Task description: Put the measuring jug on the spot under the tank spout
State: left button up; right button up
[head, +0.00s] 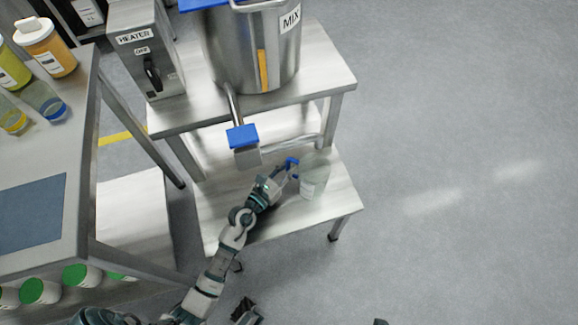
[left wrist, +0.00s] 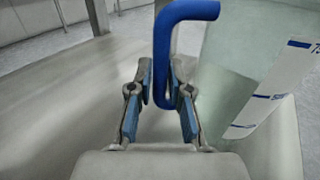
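The measuring jug (head: 313,182) is clear, with a white scale strip and a blue handle. It is upright at the right part of the lower shelf (head: 225,215), right of the tank spout (head: 247,157); I cannot tell whether its base touches the shelf. My left gripper (head: 283,172) reaches its handle from the left. In the left wrist view, the gripper's fingers (left wrist: 161,85) close on both sides of the blue handle (left wrist: 162,50), and the jug body (left wrist: 240,60) is to the right. No spot marking shows under the spout. My right gripper is not clearly seen.
The steel MIX tank (head: 250,50) and the heater box (head: 146,55) stand on the upper shelf, whose front edge overhangs part of the lower shelf. The spout carries a blue valve top (head: 242,135). A side table (head: 75,190) with jars is at the left. Floor is free on the right.

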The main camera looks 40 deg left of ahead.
pick_arm(q)
jog(key=shift+o, duration=0.7)
jog(key=shift+r, duration=0.1)
